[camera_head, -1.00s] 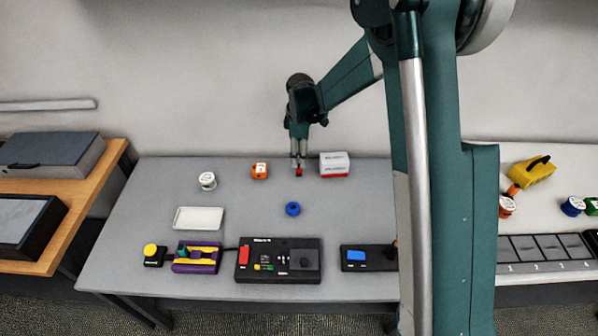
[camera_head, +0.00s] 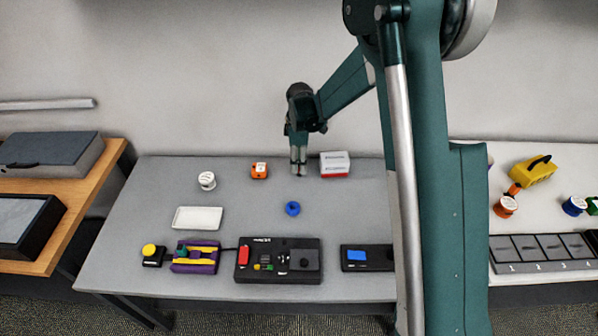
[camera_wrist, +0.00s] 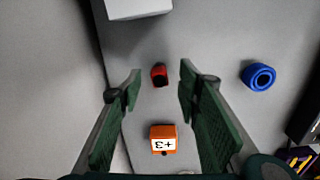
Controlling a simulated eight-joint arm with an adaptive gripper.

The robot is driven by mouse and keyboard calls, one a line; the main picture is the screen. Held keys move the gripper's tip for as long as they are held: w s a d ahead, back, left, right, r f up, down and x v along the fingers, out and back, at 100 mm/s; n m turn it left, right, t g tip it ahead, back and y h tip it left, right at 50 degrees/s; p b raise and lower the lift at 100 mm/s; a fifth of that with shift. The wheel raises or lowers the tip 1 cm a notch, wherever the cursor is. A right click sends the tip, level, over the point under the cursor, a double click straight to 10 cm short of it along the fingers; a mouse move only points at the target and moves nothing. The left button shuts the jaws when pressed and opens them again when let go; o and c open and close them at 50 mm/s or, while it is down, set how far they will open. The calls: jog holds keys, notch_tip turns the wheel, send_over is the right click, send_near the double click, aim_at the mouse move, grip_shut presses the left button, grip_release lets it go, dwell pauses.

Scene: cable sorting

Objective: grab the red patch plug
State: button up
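The red patch plug (camera_wrist: 159,74) is a small red piece with a dark end, lying on the grey table. In the wrist view it shows between my two fingertips, with a gap on each side. My gripper (camera_head: 299,172) is open and points down over the back part of the table; its spread fingers also show in the wrist view (camera_wrist: 160,82). In the head view the plug is not visible now, apparently hidden by my fingers. I cannot tell how far the fingertips are above the table.
An orange block labelled +3 (camera_wrist: 163,139) lies close by, left of my gripper in the head view. A white and red box (camera_head: 334,165) stands just right. Devices line the front edge.

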jog(key=shift+f+b, duration=0.45)
jog(key=shift+f, duration=1.65)
jog(key=shift+c, duration=0.4)
jog(key=c, duration=0.9)
